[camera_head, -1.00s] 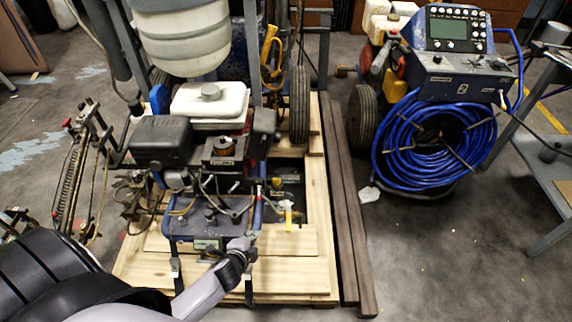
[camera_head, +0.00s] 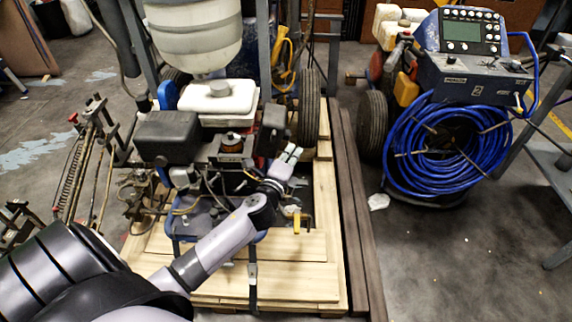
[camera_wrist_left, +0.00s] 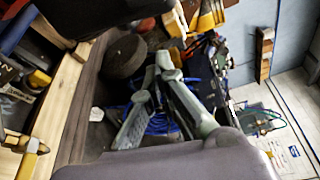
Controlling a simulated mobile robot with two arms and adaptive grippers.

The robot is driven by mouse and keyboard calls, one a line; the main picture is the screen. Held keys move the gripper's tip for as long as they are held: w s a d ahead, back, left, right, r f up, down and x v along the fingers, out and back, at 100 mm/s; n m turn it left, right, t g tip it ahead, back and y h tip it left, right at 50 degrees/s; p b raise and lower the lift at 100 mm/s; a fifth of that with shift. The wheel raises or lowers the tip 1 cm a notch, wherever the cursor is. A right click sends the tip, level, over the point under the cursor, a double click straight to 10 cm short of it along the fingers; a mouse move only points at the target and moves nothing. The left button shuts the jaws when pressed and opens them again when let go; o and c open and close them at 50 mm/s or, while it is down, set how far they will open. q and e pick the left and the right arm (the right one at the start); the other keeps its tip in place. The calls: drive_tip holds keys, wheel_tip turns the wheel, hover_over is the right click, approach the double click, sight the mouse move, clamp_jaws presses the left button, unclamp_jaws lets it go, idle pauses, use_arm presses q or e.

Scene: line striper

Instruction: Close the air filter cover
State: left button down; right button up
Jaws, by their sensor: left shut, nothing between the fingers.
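The engine's air filter housing (camera_head: 229,160) is a dark box with a copper-coloured round part on top, in the middle of the machine in the head view. A dark upright panel (camera_head: 274,117), which looks like the air filter cover, stands open at its right side. My left gripper (camera_head: 291,153) is shut and empty, just below and to the right of that panel; I cannot tell whether it touches anything. The closed fingers also show in the left wrist view (camera_wrist_left: 158,85), where the cover cannot be made out. My right gripper is not in view.
A black box (camera_head: 167,138) and a white tank (camera_head: 218,98) sit beside the housing. A wheel (camera_head: 309,110) stands behind the panel. The machine rests on a wooden pallet (camera_head: 310,275). A blue hose coil (camera_head: 447,150) hangs on another machine at the right, with clear floor in front.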

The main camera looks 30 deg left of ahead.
sight(270, 134)
use_arm(q)
drive_tip(key=a, duration=0.3)
drive_tip(key=shift+a+r, duration=0.35)
drive_tip(key=shift+r, duration=0.05)
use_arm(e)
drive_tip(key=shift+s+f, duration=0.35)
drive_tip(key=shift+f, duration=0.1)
use_arm(q)
drive_tip(key=shift+s+a, duration=0.1)
drive_tip(key=shift+s, duration=0.05)
